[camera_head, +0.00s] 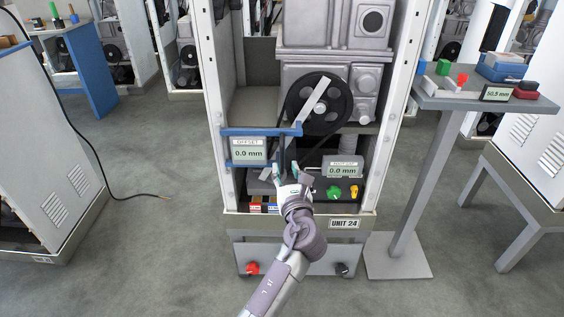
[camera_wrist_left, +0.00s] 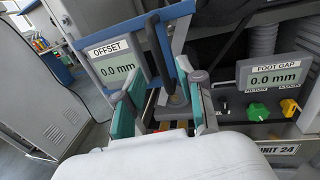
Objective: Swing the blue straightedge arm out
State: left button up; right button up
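The blue straightedge arm (camera_head: 262,131) lies across the left front of the open machine unit, above the OFFSET display (camera_head: 248,152), which reads 0.0 mm. Its long blue bar also crosses the top of the left wrist view (camera_wrist_left: 125,30). My left gripper (camera_head: 290,172) is in front of the unit, below the bar's right end. Its teal fingers (camera_wrist_left: 160,108) are apart in the left wrist view. A dark upright rod with a grey base (camera_wrist_left: 173,98) shows between and beyond them; I cannot tell whether they touch it. My right gripper is not in view.
The FOOT GAP display (camera_head: 343,168) reads 0.0 mm, with a green knob (camera_head: 333,193) and yellow knob (camera_head: 354,191) below it. White posts flank the unit. A pulley wheel (camera_head: 330,115) sits above.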

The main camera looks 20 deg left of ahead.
aim_at(282, 159)
pick_arm(q)
jog(key=b+x, duration=0.1)
jog(key=x, duration=0.2)
jog(key=shift+f+b, duration=0.15)
jog(key=shift+b, duration=0.15)
jog(key=shift+b+x, duration=0.45)
jog(key=shift+x, duration=0.7)
jog(key=shift+w+a, duration=0.15)
jog(key=shift+w, duration=0.2)
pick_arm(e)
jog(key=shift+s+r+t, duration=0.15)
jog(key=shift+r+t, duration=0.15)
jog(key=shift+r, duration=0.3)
pick_arm(q)
grip_shut()
